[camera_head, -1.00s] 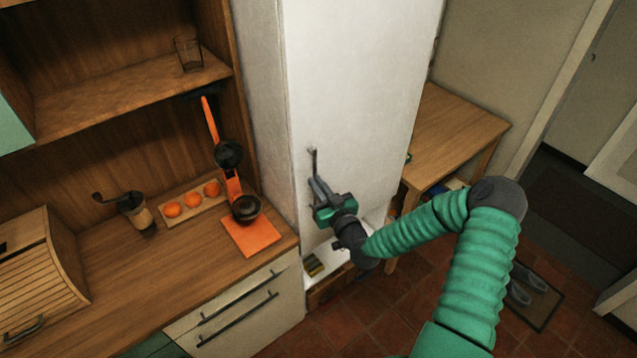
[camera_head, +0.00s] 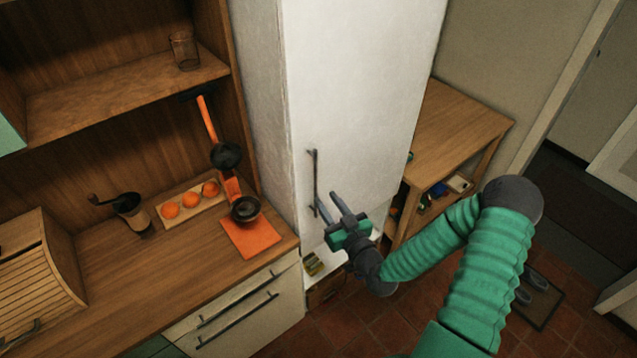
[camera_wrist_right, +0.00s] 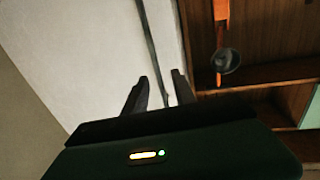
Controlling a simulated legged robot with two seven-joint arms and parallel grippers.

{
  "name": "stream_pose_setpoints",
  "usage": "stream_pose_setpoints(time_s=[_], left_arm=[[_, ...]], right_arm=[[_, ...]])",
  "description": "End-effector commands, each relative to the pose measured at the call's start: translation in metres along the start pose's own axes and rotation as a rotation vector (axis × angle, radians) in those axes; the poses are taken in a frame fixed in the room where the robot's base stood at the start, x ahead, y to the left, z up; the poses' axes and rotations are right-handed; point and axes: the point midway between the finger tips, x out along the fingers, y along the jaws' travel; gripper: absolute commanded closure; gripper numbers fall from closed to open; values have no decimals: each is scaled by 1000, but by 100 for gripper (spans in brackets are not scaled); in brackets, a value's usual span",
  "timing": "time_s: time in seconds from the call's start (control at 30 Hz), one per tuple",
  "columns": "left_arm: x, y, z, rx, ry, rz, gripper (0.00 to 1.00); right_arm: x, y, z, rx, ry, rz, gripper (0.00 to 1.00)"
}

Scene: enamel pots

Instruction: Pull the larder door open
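The larder is the tall white cabinet, and its door (camera_head: 365,100) looks shut in the head view. A thin dark vertical handle (camera_head: 314,170) is on the door near its left edge; it also shows as a dark bar in the right wrist view (camera_wrist_right: 152,45). My right gripper (camera_head: 327,199) is open and empty, its two fingers apart, close to the handle's lower end. In the right wrist view, the bar's lower part appears between the fingertips (camera_wrist_right: 161,80); I cannot tell whether they touch it. My left gripper is not in view.
Left of the larder, a wooden counter (camera_head: 130,290) holds an orange press (camera_head: 250,238), oranges (camera_head: 190,200) and a grinder (camera_head: 130,210). A wooden table (camera_head: 455,120) stands to the right. Small yellow-green items (camera_head: 313,264) sit low below the door. Tiled floor (camera_head: 345,330) is open in front.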

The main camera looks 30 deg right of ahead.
Motion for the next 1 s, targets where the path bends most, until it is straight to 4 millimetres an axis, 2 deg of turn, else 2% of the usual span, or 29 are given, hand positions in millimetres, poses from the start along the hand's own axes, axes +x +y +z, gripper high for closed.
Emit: stream_pose_setpoints(time_s=[0.47,1.0], left_arm=[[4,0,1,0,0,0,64],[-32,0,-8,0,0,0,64]], right_arm=[[-41,3,2,4,-1,2,68],[-86,2,-2,4,-2,1,68]])
